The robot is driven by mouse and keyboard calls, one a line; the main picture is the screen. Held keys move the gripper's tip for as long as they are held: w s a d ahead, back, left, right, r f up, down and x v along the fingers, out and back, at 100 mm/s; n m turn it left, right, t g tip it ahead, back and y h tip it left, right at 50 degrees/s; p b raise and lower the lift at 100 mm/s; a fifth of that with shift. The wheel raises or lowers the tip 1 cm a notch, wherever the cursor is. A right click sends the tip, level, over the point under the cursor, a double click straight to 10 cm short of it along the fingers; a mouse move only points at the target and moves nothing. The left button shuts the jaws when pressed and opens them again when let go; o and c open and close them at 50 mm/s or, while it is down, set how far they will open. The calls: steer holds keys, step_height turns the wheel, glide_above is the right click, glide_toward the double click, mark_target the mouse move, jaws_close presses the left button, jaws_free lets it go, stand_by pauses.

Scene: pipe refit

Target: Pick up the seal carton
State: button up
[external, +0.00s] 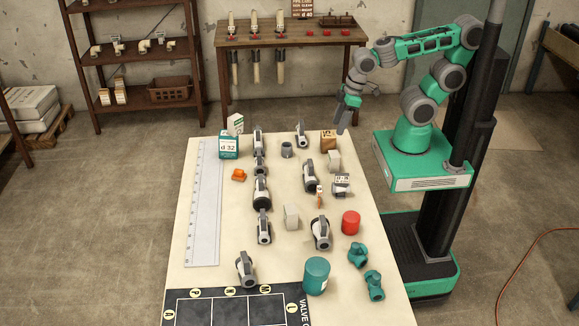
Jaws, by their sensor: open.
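No label that I can read says seal carton. A teal and white carton marked "d 32" (229,148) stands upright at the far left of the table. A smaller white and green carton (236,124) stands just behind it. A brown box (327,140) stands at the far right of the table. I cannot tell which of these is the seal carton. My gripper (342,126) hangs pointing down above the far right edge of the table, close to the brown box and well to the right of the two cartons. It is open and holds nothing visible.
Grey-and-white valve-like fittings stand across the table (215,285). A long ruler (203,200) lies on the left. A red cylinder (351,222), teal fittings (374,285) and a teal canister (316,276) stand front right. A dark marked mat (235,308) covers the front edge.

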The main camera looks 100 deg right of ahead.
steer(key=shift+o, duration=0.5)
steer(key=n+t+y, duration=0.6)
steer(key=n+y, duration=0.3)
steer(key=y, duration=0.1)
glide_toward(235, 123)
step_height(235, 123, down, 3)
steer(key=w, duration=0.1)
steer(key=shift+t+h, duration=0.3)
steer(key=x, duration=0.3)
steer(key=p+x, duration=0.1)
steer(key=x, duration=0.3)
steer(key=shift+w+d+r, duration=0.1)
steer(key=shift+w+r, duration=0.1)
steer(key=shift+w, duration=0.15)
steer(key=shift+c, duration=0.3)
jaws_close()
